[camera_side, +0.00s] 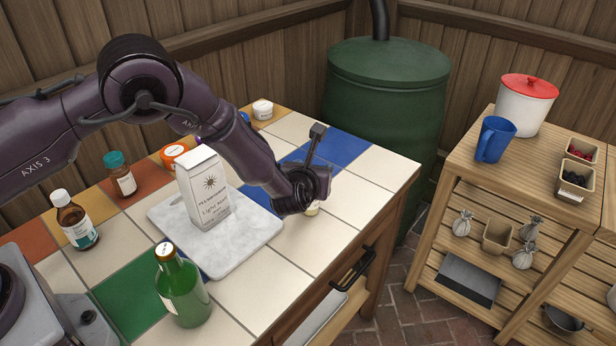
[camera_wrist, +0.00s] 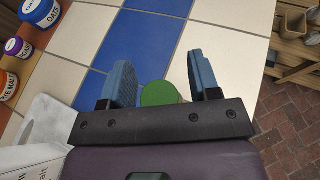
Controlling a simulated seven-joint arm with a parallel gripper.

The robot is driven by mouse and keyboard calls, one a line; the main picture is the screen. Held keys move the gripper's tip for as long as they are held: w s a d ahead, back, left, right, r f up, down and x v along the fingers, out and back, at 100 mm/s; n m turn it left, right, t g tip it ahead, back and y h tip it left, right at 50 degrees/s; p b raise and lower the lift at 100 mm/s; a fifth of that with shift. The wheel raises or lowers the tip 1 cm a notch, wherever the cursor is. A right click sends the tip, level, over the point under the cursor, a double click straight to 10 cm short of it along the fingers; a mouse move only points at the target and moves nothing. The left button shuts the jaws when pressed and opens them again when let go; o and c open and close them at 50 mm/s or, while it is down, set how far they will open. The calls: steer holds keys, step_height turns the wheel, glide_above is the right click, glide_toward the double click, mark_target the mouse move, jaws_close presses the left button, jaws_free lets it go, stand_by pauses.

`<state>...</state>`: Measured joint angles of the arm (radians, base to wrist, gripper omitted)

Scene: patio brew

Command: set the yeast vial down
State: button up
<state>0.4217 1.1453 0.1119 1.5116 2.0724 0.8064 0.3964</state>
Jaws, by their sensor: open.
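A small round green cap (camera_wrist: 160,93) shows between my gripper's blue fingers in the wrist view; it looks like the top of the yeast vial. My gripper (camera_wrist: 160,60) is open, with a gap between the cap and each finger. In the side view, my gripper (camera_side: 308,197) is low over the tiled table, right of the marble board. A small pale part of the vial (camera_side: 312,210) shows just below it, apparently upright on the tiles. My wrist hides most of the vial.
A white carton (camera_side: 204,190) stands on the marble board (camera_side: 245,238). A green bottle (camera_side: 181,287) stands in front, a brown bottle (camera_side: 75,219) at left. Several jars line the back. The right-hand tiles are free. A wooden shelf unit (camera_side: 535,160) stands apart at right.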

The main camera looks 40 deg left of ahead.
steer(key=v, duration=1.2)
steer(key=s+a+r+n+g+y, duration=0.2)
steer(key=s+a+r+n+g, duration=0.15)
steer(key=a+r+n, duration=0.4)
steer(key=s+a+r+n+g+y, duration=0.1)
steer(key=s+a+r+n+g, duration=0.2)
steer(key=s+a+r+n, duration=0.4)
steer(key=s+r+n+h, duration=0.4)
steer(key=s+n, duration=0.4)
steer(key=s+d+r+n+h, duration=0.1)
steer(key=s+r+n+h, duration=0.3)
steer(key=s+n, duration=0.4)
steer(key=shift+s+d+r+h, duration=0.2)
steer(key=shift+d+r+h, duration=0.1)
steer(key=shift+r+h, duration=0.15)
